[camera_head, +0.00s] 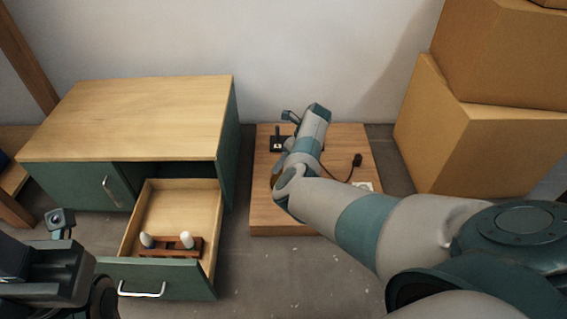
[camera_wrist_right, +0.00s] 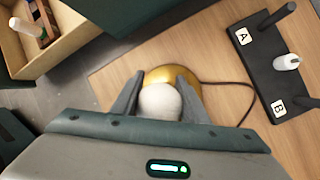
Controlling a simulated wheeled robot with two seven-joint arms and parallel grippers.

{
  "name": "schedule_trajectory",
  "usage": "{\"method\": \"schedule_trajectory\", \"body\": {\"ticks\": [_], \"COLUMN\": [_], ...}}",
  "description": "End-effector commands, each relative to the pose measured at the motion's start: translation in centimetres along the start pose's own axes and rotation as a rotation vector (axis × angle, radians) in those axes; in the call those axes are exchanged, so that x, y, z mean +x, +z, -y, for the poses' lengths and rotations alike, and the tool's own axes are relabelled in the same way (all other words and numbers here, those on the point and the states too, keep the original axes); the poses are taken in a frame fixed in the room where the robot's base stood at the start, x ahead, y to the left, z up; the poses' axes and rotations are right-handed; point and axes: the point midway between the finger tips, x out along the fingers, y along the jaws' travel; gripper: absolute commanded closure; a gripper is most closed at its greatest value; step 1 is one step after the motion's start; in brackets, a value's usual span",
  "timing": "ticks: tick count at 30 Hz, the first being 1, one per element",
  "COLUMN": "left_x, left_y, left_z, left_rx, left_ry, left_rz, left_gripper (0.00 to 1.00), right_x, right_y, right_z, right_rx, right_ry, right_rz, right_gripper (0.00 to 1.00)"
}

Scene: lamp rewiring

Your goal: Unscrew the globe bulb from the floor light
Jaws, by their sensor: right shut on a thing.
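The white globe bulb (camera_wrist_right: 160,101) shows in the right wrist view, between the two fingers of my right gripper (camera_wrist_right: 157,92). The gripper is shut on it. The brass floor light (camera_wrist_right: 172,74) is just beyond the bulb, partly hidden by bulb and fingers; its dark cord runs off to the right. Whether the bulb is still threaded in cannot be told. In the head view, my right forearm and wrist hide the bulb and most of the light. My left gripper (camera_head: 48,278) is partly in view at the lower left, its fingers unclear.
A wooden board (camera_head: 270,218) lies under the light, with a black stand (camera_wrist_right: 262,72) marked A and B, holding a small white bulb. A plug (camera_head: 357,160) lies right. An open drawer (camera_head: 178,268) holds a rack (camera_head: 170,246) with white bulbs. Boxes (camera_head: 430,130) stand right.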

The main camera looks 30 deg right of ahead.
Motion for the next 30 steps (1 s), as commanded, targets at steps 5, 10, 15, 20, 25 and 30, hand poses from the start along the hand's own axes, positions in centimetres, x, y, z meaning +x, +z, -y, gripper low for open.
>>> {"method": "schedule_trajectory", "body": {"ticks": [5, 10, 15, 20, 25, 30], "left_x": [-1.02, -1.05, -1.02, -1.01, -1.0, -0.14], "left_y": [-0.11, -0.12, -0.12, -0.12, -0.12, -0.05], "left_z": [-0.04, -0.04, -0.04, -0.04, -0.04, -0.01], "left_rx": [0.0, 0.0, 0.0, 0.0, 0.0, 0.0], "left_ry": [0.001, 0.001, 0.001, 0.001, 0.001, 0.001], "left_rz": [-0.001, -0.001, -0.001, -0.001, -0.001, -0.001], "left_gripper": [0.72, 0.72, 0.72, 0.72, 0.72, 0.72], "right_x": [0.2, 0.06, 0.04, 0.03, 0.02, -0.26], "right_y": [-0.4, -0.37, -0.36, -0.31, -0.26, -0.06], "right_z": [-0.19, -0.44, -0.43, -0.44, -0.46, -0.46], "right_rx": [-0.183, -0.237, -0.235, -0.234, -0.233, -0.175], "right_ry": [0.076, 0.098, 0.097, 0.096, 0.096, 0.072], "right_rz": [-0.05, -0.063, -0.062, -0.061, -0.061, -0.044], "right_gripper": [0.8, 0.8, 0.58, 0.38, 0.38, 0.38]}}
